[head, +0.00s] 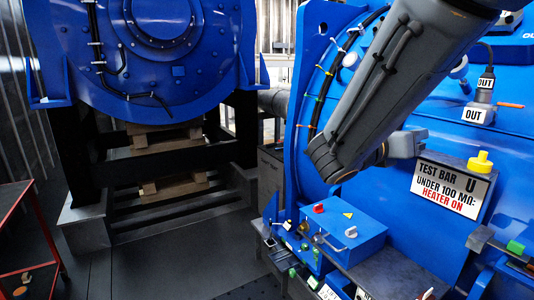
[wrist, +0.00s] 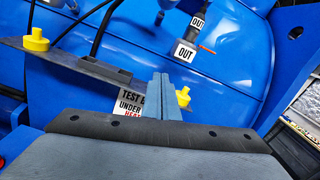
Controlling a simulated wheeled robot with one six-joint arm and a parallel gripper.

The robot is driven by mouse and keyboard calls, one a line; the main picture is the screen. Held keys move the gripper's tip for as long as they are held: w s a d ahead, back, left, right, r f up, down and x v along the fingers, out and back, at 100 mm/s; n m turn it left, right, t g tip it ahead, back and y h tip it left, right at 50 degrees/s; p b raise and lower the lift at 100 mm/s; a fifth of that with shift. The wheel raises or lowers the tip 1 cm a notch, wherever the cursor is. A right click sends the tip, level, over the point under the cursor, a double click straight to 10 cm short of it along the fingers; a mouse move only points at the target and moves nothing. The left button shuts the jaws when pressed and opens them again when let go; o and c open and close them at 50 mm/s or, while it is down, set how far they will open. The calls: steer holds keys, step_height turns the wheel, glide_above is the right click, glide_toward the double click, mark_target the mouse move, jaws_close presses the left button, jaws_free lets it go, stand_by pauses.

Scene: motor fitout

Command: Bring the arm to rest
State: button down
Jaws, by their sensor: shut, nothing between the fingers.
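My gripper (wrist: 170,82) shows in the wrist view with its two grey fingers together and nothing between them. It points toward the blue motor housing (wrist: 130,55). In the head view my arm reaches down from the upper right in front of the blue motor (head: 310,120), and the fingers cannot be made out there. The sign reading "TEST BAR U" (head: 452,190) is to the right of the arm's lower end. In the wrist view this sign (wrist: 130,101) is partly hidden behind my gripper.
A blue box with a handle (head: 343,232) sits below the arm. A yellow knob (head: 481,161) stands above the sign. Two "OUT" tags (head: 474,115) (head: 486,84) hang near cables. A second blue motor (head: 150,60) stands on a black frame at left. A red cart (head: 30,235) is at far left.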

steer(key=s+a+f+m+g+y, duration=0.1)
steer(key=s+f+m+g+y, duration=0.45)
steer(key=f, duration=0.55)
steer(key=s+f+m+g+y, duration=0.2)
steer(key=s+f+m+g, duration=0.1)
steer(key=s+f+m, duration=0.55)
steer(key=s+a+f+m+y, duration=0.1)
steer(key=a+f+m+y, duration=0.7)
steer(key=a+m, duration=0.4)
steer(key=shift+s+a+f+m+t, duration=0.25)
steer(key=shift+a+f+m+t, duration=0.25)
steer(key=shift+f, duration=0.25)
steer(key=shift+y, duration=0.25)
